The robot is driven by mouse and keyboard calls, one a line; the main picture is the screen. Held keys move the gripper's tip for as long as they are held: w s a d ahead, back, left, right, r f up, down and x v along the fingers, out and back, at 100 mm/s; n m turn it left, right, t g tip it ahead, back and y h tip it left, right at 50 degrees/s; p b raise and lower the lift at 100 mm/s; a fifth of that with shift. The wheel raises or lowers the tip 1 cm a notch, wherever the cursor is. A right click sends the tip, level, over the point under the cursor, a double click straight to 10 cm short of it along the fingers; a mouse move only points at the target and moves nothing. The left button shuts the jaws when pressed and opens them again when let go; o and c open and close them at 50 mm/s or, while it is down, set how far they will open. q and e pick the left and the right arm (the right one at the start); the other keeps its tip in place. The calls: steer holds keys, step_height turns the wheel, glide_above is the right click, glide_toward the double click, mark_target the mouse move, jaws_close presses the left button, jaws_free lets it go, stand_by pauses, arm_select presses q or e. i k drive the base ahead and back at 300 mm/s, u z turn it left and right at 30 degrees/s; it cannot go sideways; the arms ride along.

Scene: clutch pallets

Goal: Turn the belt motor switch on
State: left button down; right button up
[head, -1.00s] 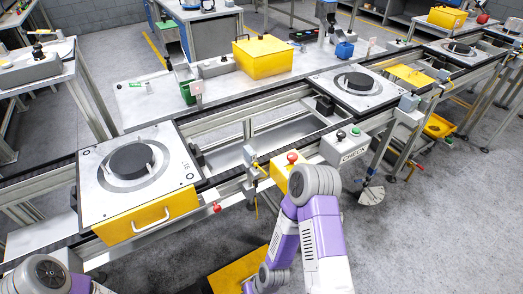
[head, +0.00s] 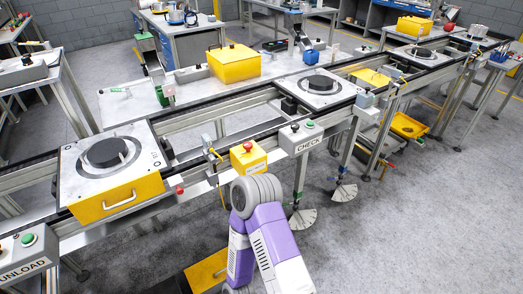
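I cannot tell which control is the belt motor switch. A yellow box (head: 248,160) with a red button stands at the front rail of the conveyor (head: 190,117). To its right is a grey CHECK box (head: 301,140) with a green and a black button. A grey UNLOAD box (head: 27,254) with a green button is at the lower left. My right arm shows at bottom centre in front of the conveyor, but its gripper is hidden or outside the view. My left gripper is not in view.
A pallet (head: 72,185) with a dark disc sits on the conveyor at left, above a yellow drawer front. Another pallet (head: 345,96) is farther right. Open grey floor lies at the right front.

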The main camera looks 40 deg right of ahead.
mark_target(247, 145)
steer(key=z, duration=1.15)
steer(key=i, duration=0.1)
steer(key=u, duration=0.15)
